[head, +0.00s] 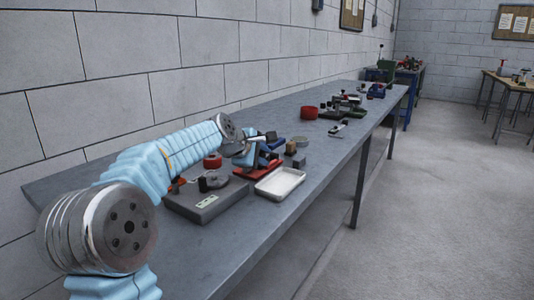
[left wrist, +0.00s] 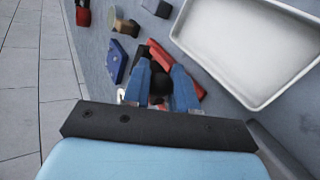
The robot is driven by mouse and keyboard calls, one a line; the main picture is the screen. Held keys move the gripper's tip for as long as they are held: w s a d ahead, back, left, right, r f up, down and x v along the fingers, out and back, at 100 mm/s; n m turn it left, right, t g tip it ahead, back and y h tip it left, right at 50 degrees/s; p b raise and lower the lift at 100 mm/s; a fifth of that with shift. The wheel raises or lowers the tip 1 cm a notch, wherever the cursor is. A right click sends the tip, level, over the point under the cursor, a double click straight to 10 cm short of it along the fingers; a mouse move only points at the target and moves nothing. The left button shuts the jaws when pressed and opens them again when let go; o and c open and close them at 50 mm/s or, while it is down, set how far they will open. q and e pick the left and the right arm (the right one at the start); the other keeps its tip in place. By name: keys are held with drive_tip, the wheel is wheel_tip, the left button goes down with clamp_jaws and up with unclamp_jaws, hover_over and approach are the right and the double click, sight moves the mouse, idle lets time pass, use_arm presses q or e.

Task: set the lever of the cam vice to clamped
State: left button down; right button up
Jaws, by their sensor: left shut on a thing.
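The cam vice (head: 257,171) has a red base and stands on the bench, just behind the white tray. In the left wrist view, parts of its red body (left wrist: 188,70) show beyond the blue fingers. My left gripper (head: 252,157) is down at the vice. In the left wrist view its two blue fingertips (left wrist: 159,88) are shut on a dark, rounded piece (left wrist: 158,82), which looks like the end of the vice lever. The rest of the lever and the vice jaws are mostly hidden by the fingers, so I cannot tell the lever's angle. My right gripper is not in view.
The white tray (head: 296,179) is close beside the vice, and it fills the upper right of the left wrist view (left wrist: 248,96). A grey box (head: 195,209) lies nearer. Small blocks (head: 299,161) stand behind the tray. A red round part (head: 308,113) is farther along the bench.

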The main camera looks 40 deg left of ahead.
use_arm(q)
drive_tip(key=shift+d+f, duration=0.2)
idle(0.4)
drive_tip(key=c, duration=0.9)
unclamp_jaws()
drive_tip(key=shift+c, duration=0.2)
drive_tip(key=shift+r, duration=0.1)
drive_tip(key=v, duration=1.3)
drive_tip(key=shift+s+d, duration=0.15)
drive_tip(key=shift+s, duration=0.15)
drive_tip(key=shift+r, duration=0.1)
